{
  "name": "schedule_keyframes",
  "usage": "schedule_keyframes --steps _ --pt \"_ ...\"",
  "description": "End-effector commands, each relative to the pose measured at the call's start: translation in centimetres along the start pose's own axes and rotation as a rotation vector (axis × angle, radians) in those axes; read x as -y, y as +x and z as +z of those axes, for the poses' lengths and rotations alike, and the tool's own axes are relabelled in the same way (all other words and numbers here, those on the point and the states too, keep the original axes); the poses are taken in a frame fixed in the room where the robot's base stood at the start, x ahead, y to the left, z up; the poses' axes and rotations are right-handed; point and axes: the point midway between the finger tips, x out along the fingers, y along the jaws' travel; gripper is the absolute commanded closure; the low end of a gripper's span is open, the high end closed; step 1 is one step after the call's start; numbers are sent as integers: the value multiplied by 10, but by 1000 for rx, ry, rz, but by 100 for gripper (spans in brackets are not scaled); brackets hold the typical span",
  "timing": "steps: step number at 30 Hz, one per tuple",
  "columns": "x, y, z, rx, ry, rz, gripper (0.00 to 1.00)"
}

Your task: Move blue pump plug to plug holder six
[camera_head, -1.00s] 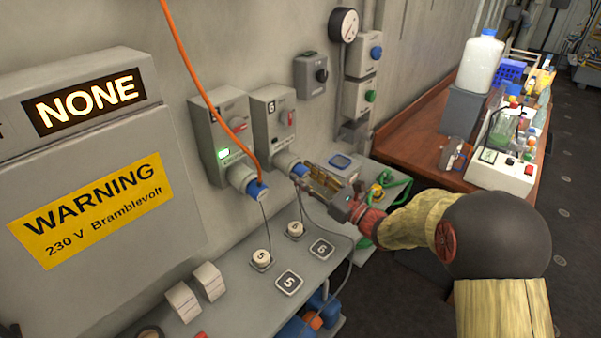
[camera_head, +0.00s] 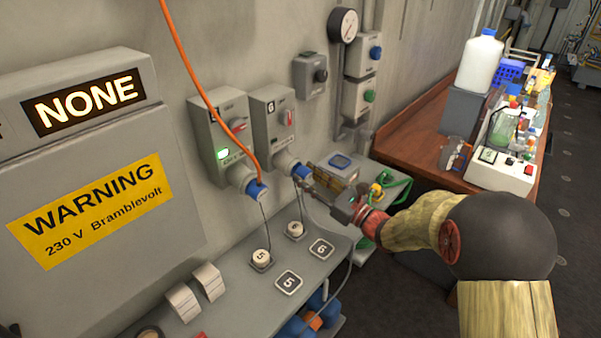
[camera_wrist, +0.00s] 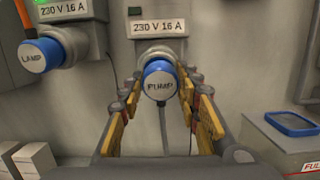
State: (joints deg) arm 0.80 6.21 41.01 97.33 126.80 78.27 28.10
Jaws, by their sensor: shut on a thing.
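The blue pump plug (camera_wrist: 159,82), lettered PUMP, faces the wrist camera between my two yellow-padded fingers. My gripper (camera_head: 308,174) is shut on it, and the plug also shows blue in the head view (camera_head: 299,171). The plug sits in line with the grey outlet of the switch box marked 6 (camera_head: 273,125); whether it is seated or partly out I cannot tell. A cord hangs below it. A square plate marked 6 (camera_head: 321,249) lies on the grey shelf below, beside a round white cap (camera_head: 295,230).
The blue lamp plug (camera_wrist: 42,56) is at the box to the left, with an orange cable (camera_head: 209,95). A plate marked 5 (camera_head: 289,281) and a second white cap (camera_head: 261,257) lie on the shelf. Right of my gripper is a unit with a green hose (camera_head: 395,192).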

Motion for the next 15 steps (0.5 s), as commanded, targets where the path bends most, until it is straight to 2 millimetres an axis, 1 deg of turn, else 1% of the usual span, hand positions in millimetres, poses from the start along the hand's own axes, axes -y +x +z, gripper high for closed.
schedule_keyframes --steps 15 --pt "0 -19 0 0 1 0 100"
